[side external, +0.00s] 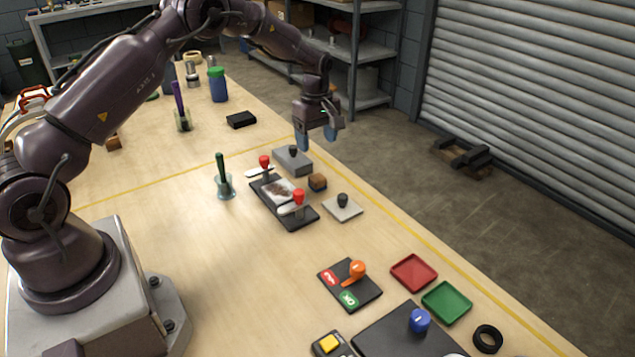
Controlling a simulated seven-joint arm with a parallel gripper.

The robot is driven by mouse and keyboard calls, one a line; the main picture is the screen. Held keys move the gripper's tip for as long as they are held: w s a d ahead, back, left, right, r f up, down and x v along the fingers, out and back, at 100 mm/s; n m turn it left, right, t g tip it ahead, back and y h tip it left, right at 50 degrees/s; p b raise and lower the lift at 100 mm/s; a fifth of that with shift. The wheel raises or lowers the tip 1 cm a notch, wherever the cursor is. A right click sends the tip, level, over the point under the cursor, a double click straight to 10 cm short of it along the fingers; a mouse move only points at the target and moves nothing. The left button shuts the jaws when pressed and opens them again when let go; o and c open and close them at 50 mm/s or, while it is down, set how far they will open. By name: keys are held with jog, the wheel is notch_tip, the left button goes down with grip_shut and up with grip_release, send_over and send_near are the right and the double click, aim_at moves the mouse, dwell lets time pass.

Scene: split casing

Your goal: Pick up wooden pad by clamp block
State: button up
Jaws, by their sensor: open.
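The wooden pad (317,182) looks like a small brown block. It lies on the table just right of the black clamp block (304,219), which has two red-knobbed clamps and a pale plate with a dark patch on it. My gripper (317,142) has two blue fingers spread apart with nothing between them. It points down, above and beyond the wooden pad in the picture, and does not touch it.
A grey block with a black knob (292,160) stands close behind the pad. A light plate with a black knob (342,207) lies in front right. A glass holder with a green-handled tool (224,185) stands left. Red (414,272) and green (447,302) trays lie nearer the camera.

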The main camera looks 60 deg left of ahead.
aim_at(318, 177)
notch_tip(318, 177, down, 12)
jog(key=shift+w+r, duration=0.1)
jog(key=shift+r, duration=0.05)
jog(key=c, duration=1)
jog(key=shift+r, duration=0.1)
jog(key=shift+r, duration=0.55)
jog(key=s+d+r, duration=0.4)
jog(key=s+r, duration=0.7)
jog(key=s, duration=0.2)
jog(key=shift+s+d+r, duration=0.15)
jog(key=shift+s+r, duration=0.05)
jog(key=shift+r, duration=0.2)
jog(key=shift+o, duration=0.4)
